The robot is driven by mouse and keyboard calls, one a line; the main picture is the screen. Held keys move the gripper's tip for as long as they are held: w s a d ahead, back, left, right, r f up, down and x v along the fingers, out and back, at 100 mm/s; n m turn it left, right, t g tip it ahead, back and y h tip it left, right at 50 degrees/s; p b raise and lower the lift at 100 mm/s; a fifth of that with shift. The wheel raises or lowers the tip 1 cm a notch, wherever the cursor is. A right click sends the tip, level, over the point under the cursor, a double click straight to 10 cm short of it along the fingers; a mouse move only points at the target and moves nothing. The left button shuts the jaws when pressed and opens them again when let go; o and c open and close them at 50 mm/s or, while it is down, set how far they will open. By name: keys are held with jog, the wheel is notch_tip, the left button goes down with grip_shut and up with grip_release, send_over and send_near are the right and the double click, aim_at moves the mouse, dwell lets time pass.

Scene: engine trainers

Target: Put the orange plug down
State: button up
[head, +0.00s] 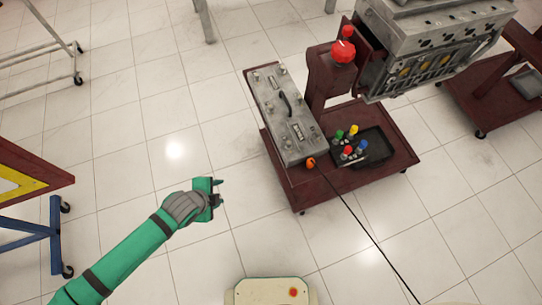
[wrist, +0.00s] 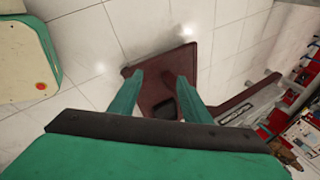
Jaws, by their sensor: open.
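The small orange plug (head: 311,162) shows in the head view at the near end of the grey control box (head: 284,115), on the dark red cart (head: 345,185). I cannot tell exactly what it rests on. My green gripper (head: 219,192) is open and empty over the floor, left of the cart and apart from the plug. In the wrist view, the two fingers of my gripper (wrist: 160,79) are spread with nothing between them, and part of a dark red cart (wrist: 150,92) lies beyond. I cannot make out the plug there.
A black tray (head: 375,151) with several coloured-top pieces sits on the cart, right of the plug. A large grey engine (head: 430,45) stands behind it. A thin dark cable-like line (head: 370,235) runs from near the plug to lower right. A blue-legged stand (head: 55,235) is at left.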

jog(key=w+d+r+m+g, duration=0.1)
jog(key=w+d+r+m, duration=0.3)
jog(key=w, duration=0.5)
notch_tip(320, 180, up, 6)
jog(key=m+g, duration=0.3)
jog(key=m, duration=0.3)
send_over(311, 160)
jog(key=w+a, duration=0.5)
jog(key=a, duration=0.4)
jog(key=shift+a+r+y, duration=0.1)
jog(key=shift+a+y, duration=0.1)
jog(key=shift+y, duration=0.2)
jog(key=s+d+m, duration=0.1)
jog(key=d, duration=0.2)
jog(key=s+d+r+m, duration=0.1)
jog(key=s+d, duration=0.1)
jog(key=d, duration=0.1)
jog(key=s+d+r+m+g+y, duration=0.1)
jog(key=d, duration=0.2)
jog(key=shift+s, duration=0.4)
jog(key=shift+s+d+f+m, duration=0.1)
jog(key=shift+d+m, duration=0.05)
jog(key=shift+m, duration=0.15)
jog(key=shift+f, duration=0.35)
notch_tip(311, 160, down, 10)
jog(key=shift+r, duration=0.1)
grip_shut()
